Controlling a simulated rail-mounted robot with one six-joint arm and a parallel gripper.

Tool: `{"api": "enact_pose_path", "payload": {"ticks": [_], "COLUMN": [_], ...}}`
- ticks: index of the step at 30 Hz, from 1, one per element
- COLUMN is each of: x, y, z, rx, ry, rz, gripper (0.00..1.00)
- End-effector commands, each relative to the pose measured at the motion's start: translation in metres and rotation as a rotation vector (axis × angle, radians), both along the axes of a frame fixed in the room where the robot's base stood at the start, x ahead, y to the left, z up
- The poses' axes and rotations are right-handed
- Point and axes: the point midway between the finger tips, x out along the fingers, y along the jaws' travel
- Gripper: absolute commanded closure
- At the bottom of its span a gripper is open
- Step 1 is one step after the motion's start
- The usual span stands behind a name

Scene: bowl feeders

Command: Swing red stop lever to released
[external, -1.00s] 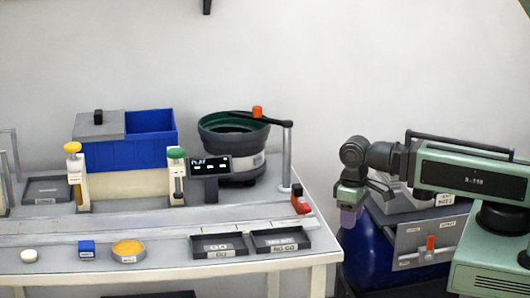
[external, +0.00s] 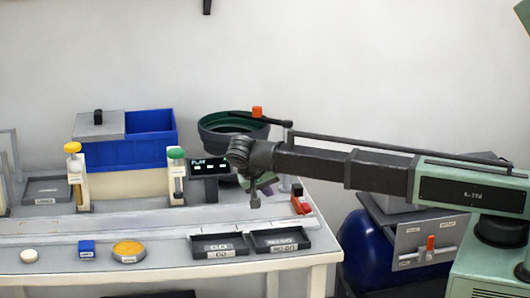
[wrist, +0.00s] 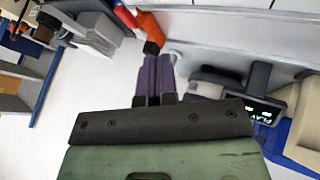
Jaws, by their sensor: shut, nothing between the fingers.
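The red stop lever (external: 301,205) is at the right end of the pale rail on the table, by the table's right edge. In the wrist view the red lever (wrist: 150,28) lies just beyond my fingertips, with a dark part at its near end. My gripper (external: 284,185) is over the right part of the table, left of and slightly above the lever. Its purple fingers (wrist: 157,62) are together and empty. They point toward the lever; whether they touch it I cannot tell.
The bowl feeder (external: 228,126) is behind my wrist and partly hidden. Two dark trays (external: 279,241) lie in front of the rail. A panel with an orange handle (external: 430,243) stands right of the table.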

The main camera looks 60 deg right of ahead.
Motion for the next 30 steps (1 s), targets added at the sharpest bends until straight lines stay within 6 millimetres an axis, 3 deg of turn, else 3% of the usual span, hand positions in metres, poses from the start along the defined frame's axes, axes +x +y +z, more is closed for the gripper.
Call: {"api": "enact_pose_path", "payload": {"ticks": [10, 24, 25, 30], "x": [-0.002, -0.017, -0.025, -0.043], "y": [-0.006, -0.061, -0.065, -0.078], "z": [-0.012, -0.092, -0.083, -0.08], "rx": [0.003, 0.004, 0.004, 0.004], "ry": [0.002, 0.003, 0.003, 0.002], "rz": [0.003, 0.004, 0.004, 0.004], "gripper": [1.0, 1.0, 1.0, 1.0]}}
